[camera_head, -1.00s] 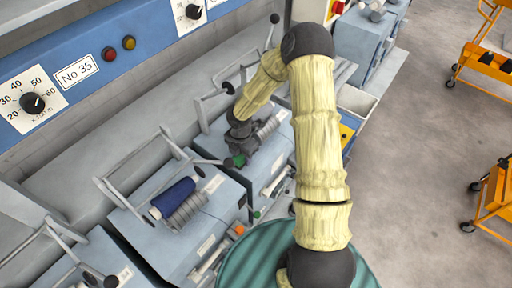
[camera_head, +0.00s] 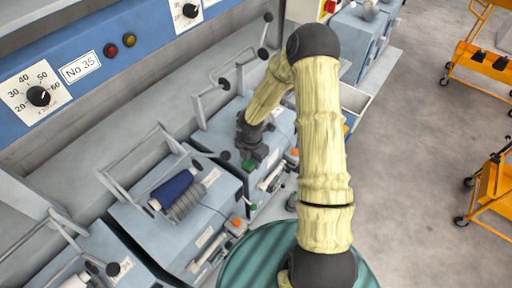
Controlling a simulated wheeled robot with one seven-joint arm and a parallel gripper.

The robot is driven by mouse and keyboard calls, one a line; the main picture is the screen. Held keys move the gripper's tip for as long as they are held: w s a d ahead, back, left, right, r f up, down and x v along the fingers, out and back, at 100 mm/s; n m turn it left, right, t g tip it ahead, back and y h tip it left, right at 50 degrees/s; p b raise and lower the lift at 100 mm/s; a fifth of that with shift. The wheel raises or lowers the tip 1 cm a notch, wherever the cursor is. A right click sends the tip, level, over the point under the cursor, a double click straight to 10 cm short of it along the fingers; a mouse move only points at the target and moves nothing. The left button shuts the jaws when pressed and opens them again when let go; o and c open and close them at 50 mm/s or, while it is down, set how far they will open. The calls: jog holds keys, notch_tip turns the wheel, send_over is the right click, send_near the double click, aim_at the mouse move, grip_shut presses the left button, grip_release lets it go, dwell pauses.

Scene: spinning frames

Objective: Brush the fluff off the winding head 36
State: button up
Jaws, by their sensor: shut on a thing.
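My gripper (camera_head: 250,149) is dark and points down over the front of a blue-grey winding head (camera_head: 226,122) in the middle of the view. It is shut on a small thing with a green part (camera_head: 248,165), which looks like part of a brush. The fingers and most of that thing are too small and dark to make out. My gripper and forearm hide most of this head's top, including its grooved drum. I cannot read a number on this head, see any fluff, or tell whether the green part touches it.
A nearer winding head carries a blue yarn package (camera_head: 173,188) beside a grey drum, with a raised lever frame. Orange trolleys (camera_head: 490,60) stand at the right on open grey floor.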

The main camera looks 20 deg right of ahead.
notch_tip(320, 180, up, 3)
jog(key=shift+s+p, duration=0.1)
jog(key=shift+p, duration=0.8)
jog(key=r+p, duration=0.3)
jog(key=shift+w, duration=0.4)
jog(key=shift+s+d+r+p, duration=0.15)
jog(key=shift+d+r+p, duration=0.2)
jog(key=shift+r+p, duration=0.3)
jog(key=shift+s+r, duration=0.1)
jog(key=shift+r, duration=0.25)
jog(key=shift+a+r+p, duration=0.1)
jog(key=shift+a+p, duration=0.2)
jog(key=shift+p, duration=0.1)
jog(key=shift+a, duration=0.1)
